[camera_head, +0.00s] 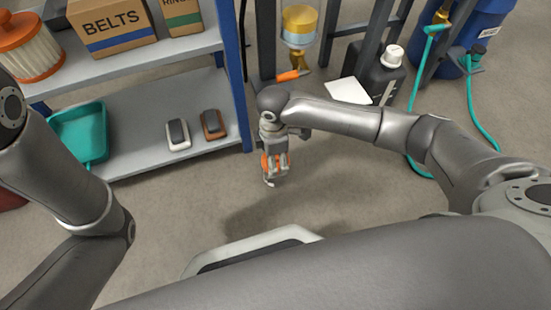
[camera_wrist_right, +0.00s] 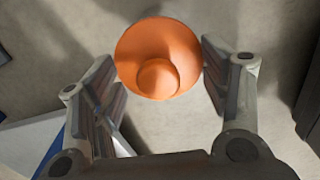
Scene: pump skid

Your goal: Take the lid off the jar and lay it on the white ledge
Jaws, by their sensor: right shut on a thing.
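My right gripper (camera_head: 275,165) points down over the bare floor, right of the shelf unit. It is shut on an orange round lid with a small knob. In the right wrist view the lid (camera_wrist_right: 158,60) sits between the two fingers of the gripper (camera_wrist_right: 160,72). A glass vessel with amber contents (camera_head: 300,24) stands at the top of the head view; I cannot tell whether it is the jar. A flat white surface (camera_head: 348,91) behind my right forearm may be the white ledge. My left arm shows at the left, but its gripper is out of view.
The grey shelf unit (camera_head: 130,105) at left holds boxes, an orange-topped filter (camera_head: 28,45), a teal dustpan (camera_head: 82,133) and two small blocks. A dark canister (camera_head: 375,72), teal hose and blue drum stand at the right. The floor below my gripper is clear.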

